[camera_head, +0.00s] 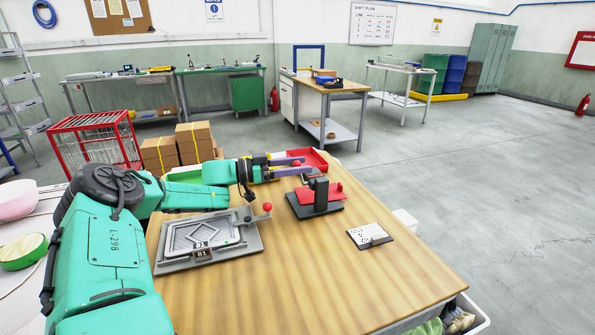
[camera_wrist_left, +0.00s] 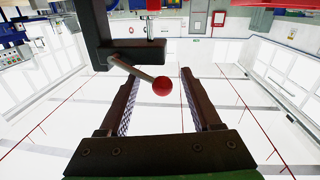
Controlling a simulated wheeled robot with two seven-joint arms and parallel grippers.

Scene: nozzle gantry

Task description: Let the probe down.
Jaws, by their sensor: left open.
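The probe stand (camera_head: 320,194) is a black upright on a black base with red parts, standing on the wooden table. In the left wrist view, its dark frame (camera_wrist_left: 96,35) fills the upper left, and a pale lever (camera_wrist_left: 132,69) slants out from it to a red ball knob (camera_wrist_left: 162,86). My left gripper (camera_head: 305,166) is open behind the stand, with its fingers pointing right. In the left wrist view, the knob shows in the gap between the open fingers (camera_wrist_left: 159,76), with room on both sides. The probe tip cannot be made out. My right gripper is not in view.
A grey plate fixture (camera_head: 208,241) with its own red-knobbed lever (camera_head: 267,207) lies at the table's left. A red tray (camera_head: 318,160) is behind the stand. A small white card block (camera_head: 369,236) sits to the right. The table's front (camera_head: 300,290) is clear.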

